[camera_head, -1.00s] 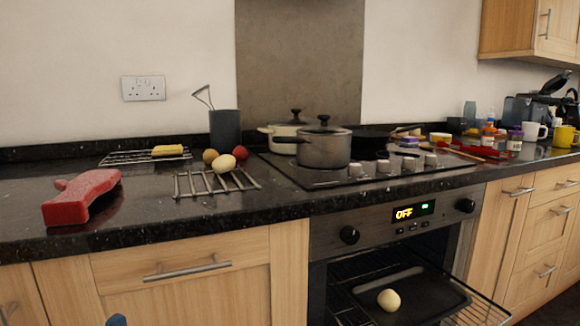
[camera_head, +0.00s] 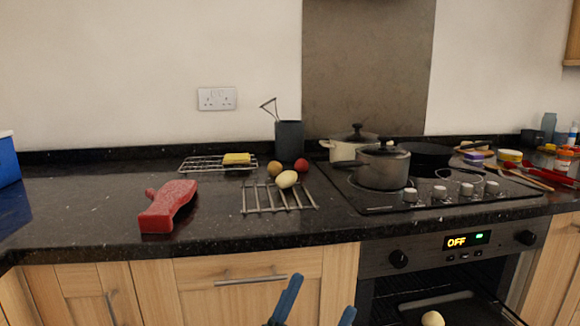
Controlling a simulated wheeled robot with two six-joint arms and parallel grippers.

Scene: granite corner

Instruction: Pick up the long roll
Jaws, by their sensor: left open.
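No thing in view is plainly a long roll. The nearest in look is a pale oval item (camera_head: 287,179) on a barred metal rack (camera_head: 262,209) on the worktop. A round pale ball-like item (camera_head: 432,318) lies on a tray in the open oven at the bottom edge, partly cut off. My left gripper (camera_head: 317,303) shows as two blue fingers at the bottom, spread apart and empty. It is in front of the cupboards, below the worktop edge and apart from the rack. My right gripper is out of view.
A red object (camera_head: 168,207) lies left of the rack. A yellow block (camera_head: 236,159) is on a wire rack behind. A brown round item (camera_head: 275,168), a red one (camera_head: 301,165) and a dark utensil pot (camera_head: 289,141) stand close by. Pots (camera_head: 382,167) are on the hob.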

